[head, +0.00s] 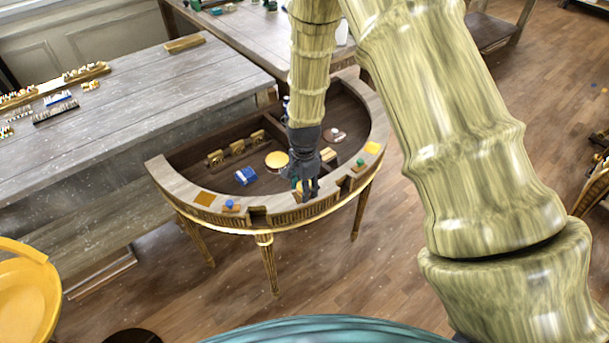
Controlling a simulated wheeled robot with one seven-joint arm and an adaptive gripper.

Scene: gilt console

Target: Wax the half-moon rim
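The half-moon table (180,187) has a pale wooden rim curving around a dark recessed well, with a gilt edge and fluted front. My dark grey gripper (309,195) points down over the front stretch of the rim, right of its middle. Its fingers look close together, but I cannot tell if they touch the rim or hold anything. A small green thing shows beside the gripper, partly hidden. On the rim lie an orange square (204,198), a yellow square (372,147), a blue-knobbed block (230,206) and a green-knobbed block (358,166).
In the well are a yellow-topped round tin (277,160), a blue box (245,176), several brass pieces (237,147) and a pale round item (334,135). A long grey bench (120,100) stands left. A yellow chair (25,290) is at lower left. My arm hides part of the back.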

